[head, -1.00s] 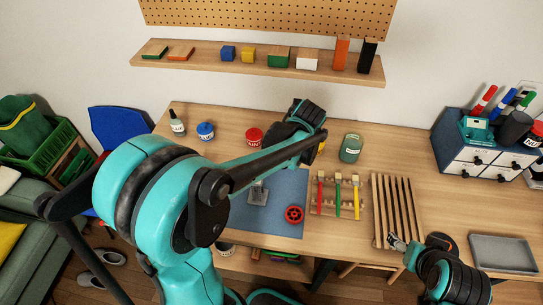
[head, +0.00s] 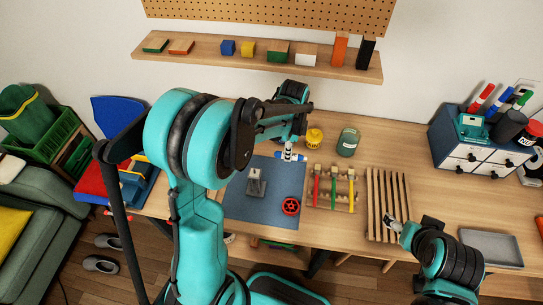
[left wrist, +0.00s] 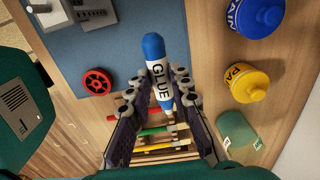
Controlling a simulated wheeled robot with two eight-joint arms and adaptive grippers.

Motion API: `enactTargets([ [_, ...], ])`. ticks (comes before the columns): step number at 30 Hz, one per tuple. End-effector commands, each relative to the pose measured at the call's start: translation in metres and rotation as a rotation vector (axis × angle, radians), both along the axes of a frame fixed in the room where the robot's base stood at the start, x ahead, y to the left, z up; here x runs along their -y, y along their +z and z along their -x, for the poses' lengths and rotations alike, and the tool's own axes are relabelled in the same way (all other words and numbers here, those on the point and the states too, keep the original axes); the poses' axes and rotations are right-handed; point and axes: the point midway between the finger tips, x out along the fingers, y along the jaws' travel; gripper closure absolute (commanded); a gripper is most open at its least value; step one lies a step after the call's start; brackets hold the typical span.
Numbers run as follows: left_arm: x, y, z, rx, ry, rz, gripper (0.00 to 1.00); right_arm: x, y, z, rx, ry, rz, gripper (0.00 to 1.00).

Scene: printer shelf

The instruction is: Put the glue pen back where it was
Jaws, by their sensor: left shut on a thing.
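My left gripper (head: 290,148) is shut on the glue pen (head: 291,157), over the back right part of the blue mat (head: 236,205). In the left wrist view the glue pen (left wrist: 155,60) has a blue cap and a white body marked GLUE, and sits between the fingertips of the gripper (left wrist: 156,90). It looks roughly level in the head view. I cannot tell how high it is above the table. My right gripper (head: 392,223) is by the front of the slatted wooden rack (head: 388,205); its jaw state is unclear.
A yellow paint pot (head: 314,138) and a green jar (head: 349,143) stand right of the pen. A brush rack (head: 333,203) with several brushes is in front of them. A red wheel (head: 290,206) and a grey block (head: 256,183) are on the mat. My left arm hides the table's back left.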

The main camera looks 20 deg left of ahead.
Motion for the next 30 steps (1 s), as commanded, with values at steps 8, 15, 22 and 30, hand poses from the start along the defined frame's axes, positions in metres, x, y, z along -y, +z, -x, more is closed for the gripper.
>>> enactTargets([
  [8,-0.06,-0.039,-0.019,0.001,0.002,0.0,1.0,0.0,-0.017,0.0,0.0,0.0,0.0,0.31],
  [15,-0.074,-0.05,-0.024,0.001,-0.002,-0.001,1.0,0.0,-0.021,0.0,0.0,0.0,0.0,0.31],
  [22,-0.074,-0.083,-0.024,0.001,-0.003,-0.001,1.0,0.0,-0.033,0.0,0.0,0.0,0.0,0.31],
  [30,-0.074,-0.087,-0.023,0.001,-0.003,-0.001,1.0,0.0,-0.033,0.0,0.0,0.0,0.0,0.31],
])
